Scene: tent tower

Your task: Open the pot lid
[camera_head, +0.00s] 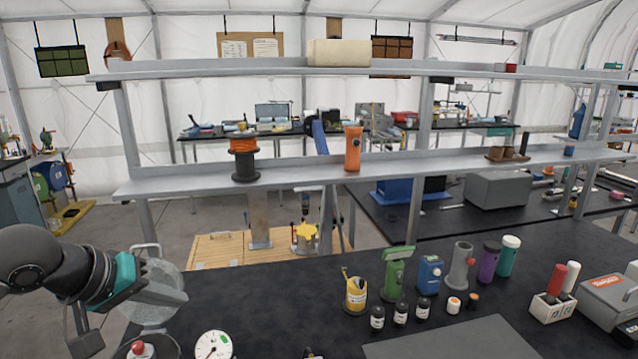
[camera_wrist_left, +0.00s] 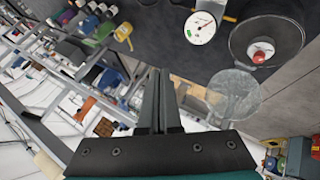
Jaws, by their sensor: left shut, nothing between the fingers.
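The pot (camera_wrist_left: 232,42) shows as a dark, round, open vessel in the left wrist view, with a white item with a red top (camera_wrist_left: 259,55) inside. In the head view, the red-topped item (camera_head: 142,349) shows at the bottom left edge and the pot is mostly cut off. The pot lid (camera_wrist_left: 235,97), a translucent round disc, stands tilted up at the pot's rim, clear of the opening. In the head view the lid (camera_head: 150,312) is partly hidden behind my left gripper (camera_head: 182,297). That gripper is shut and empty; whether it touches the lid I cannot tell. My right gripper is not in view.
A white dial gauge (camera_head: 213,346) lies right of the pot. Several bottles and a yellow container (camera_head: 355,296) stand mid-table. A grey shelf (camera_head: 290,168) with an orange spool (camera_head: 244,160) crosses above the far edge.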

